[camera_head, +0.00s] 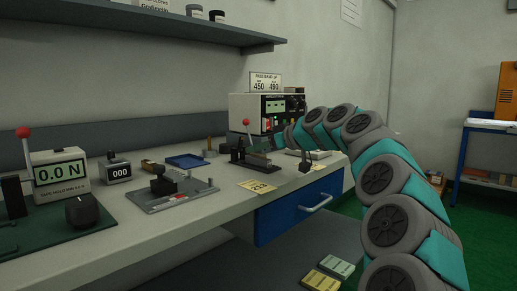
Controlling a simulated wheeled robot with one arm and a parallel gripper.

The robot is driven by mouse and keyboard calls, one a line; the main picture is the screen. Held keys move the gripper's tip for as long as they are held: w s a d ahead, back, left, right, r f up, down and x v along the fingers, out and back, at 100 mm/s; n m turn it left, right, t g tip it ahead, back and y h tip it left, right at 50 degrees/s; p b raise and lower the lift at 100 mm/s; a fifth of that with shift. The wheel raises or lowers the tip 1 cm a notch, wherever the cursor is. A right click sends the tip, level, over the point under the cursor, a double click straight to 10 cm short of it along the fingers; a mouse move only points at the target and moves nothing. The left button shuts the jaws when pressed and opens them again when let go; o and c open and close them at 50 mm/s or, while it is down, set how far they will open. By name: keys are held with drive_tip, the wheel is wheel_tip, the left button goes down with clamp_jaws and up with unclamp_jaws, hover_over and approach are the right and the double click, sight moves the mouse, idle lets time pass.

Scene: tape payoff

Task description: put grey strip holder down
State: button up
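My arm reaches in from the lower right, and my gripper (279,141) is at its far end, small and partly hidden. It is close to a dark press with a red-knobbed lever (246,142) near the right end of the bench. A small grey bar-like piece (259,161) is low beside this press, just left of and below my gripper. It may be the grey strip holder, but it is too small to tell. I cannot see whether my gripper touches or holds it, nor its fingers clearly.
A cream machine (242,108) stands behind the press. A yellow card (257,187) lies near the front edge.

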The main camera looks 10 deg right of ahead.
drive_tip(key=b+v, duration=0.1)
drive_tip(key=v, duration=1.1)
